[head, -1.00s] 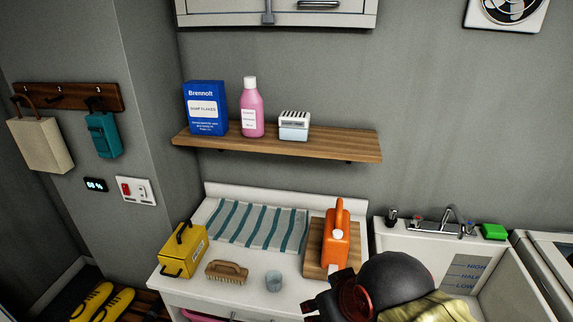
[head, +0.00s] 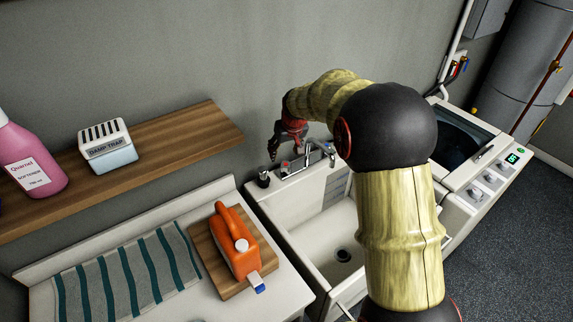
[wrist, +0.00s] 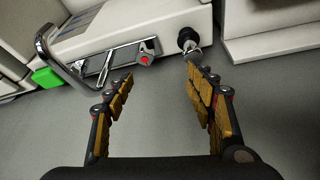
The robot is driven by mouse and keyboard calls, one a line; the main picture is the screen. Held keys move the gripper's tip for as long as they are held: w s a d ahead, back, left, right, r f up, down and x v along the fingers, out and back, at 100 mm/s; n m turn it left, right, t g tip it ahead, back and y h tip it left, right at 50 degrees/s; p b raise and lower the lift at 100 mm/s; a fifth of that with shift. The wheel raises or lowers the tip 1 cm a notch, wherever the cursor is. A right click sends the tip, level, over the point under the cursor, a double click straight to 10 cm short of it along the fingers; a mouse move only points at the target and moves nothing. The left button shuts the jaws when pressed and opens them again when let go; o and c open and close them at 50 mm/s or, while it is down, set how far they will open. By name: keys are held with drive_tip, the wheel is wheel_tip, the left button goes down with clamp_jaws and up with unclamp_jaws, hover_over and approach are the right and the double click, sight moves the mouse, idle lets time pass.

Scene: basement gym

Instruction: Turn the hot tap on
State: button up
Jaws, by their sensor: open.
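The hot tap (head: 285,167), a handle with a red cap, stands on the chrome mixer plate at the back of the white sink (head: 325,240). It also shows in the wrist view (wrist: 145,57), just beyond my left fingertip. The chrome spout (wrist: 58,62) lies left of it there. My gripper (head: 282,152) is at the sink's back edge, above the hot-tap end of the mixer. In the wrist view my gripper (wrist: 160,73) is open and empty, its fingers wide apart. I cannot tell whether a finger touches the tap.
A black fitting with a light end (wrist: 189,43) sits near my right fingertip; it also shows on the sink corner (head: 263,179). A green block (wrist: 46,77) lies beyond the spout. The wall is close behind.

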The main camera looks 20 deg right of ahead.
approach(286, 165)
wheel_tip(286, 165, down, 2)
drive_tip(key=x, duration=0.8)
drive_tip(key=shift+w, duration=0.4)
drive_tip(key=shift+c, duration=0.4)
drive_tip(key=c, duration=1.1)
